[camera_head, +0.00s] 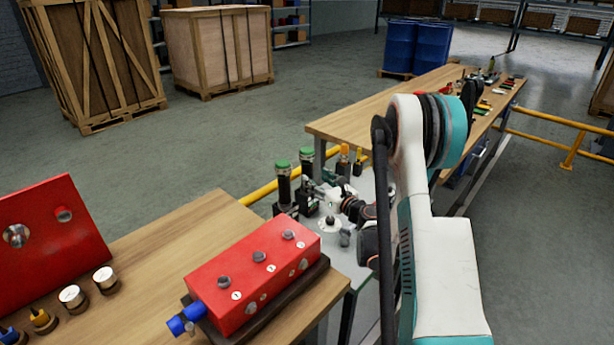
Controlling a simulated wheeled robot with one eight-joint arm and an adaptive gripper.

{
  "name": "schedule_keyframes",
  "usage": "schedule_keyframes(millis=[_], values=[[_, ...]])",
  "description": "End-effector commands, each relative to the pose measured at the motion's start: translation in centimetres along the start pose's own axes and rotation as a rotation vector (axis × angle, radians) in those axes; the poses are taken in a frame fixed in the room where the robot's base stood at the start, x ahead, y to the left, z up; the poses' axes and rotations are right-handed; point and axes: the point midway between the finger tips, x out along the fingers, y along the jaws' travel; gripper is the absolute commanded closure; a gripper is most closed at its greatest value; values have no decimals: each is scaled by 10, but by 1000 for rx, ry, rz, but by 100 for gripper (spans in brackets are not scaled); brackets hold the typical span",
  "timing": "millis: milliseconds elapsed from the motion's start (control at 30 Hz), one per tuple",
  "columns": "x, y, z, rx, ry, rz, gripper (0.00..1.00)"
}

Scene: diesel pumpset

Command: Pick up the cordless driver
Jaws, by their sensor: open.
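Two upright dark tools with green tops, a left one (283,187) and a right one (307,172), stand on the grey table (346,260) between the wooden benches. I cannot tell for sure which of these is the cordless driver. My gripper (322,191) is open, low over the grey table and just right of the green-topped tools. It is small in view and its fingertips partly blend with the things behind. I see no tool clearly held in it. My arm hides part of the table's right side.
A red block with knobs (258,270) and a red panel (52,235) stand on the near wooden bench (190,240). The far bench (400,105) holds several small tools. Yellow rails (262,192) run beside the tables. Wooden crates (222,50) and blue drums (415,48) stand behind.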

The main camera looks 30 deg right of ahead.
Motion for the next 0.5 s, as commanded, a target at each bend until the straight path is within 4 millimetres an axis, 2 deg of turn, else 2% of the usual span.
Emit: schedule_keyframes(millis=[167,500], values=[[11,1,-1,0,0,0,44],[53,4,0,0,1,0,44]])
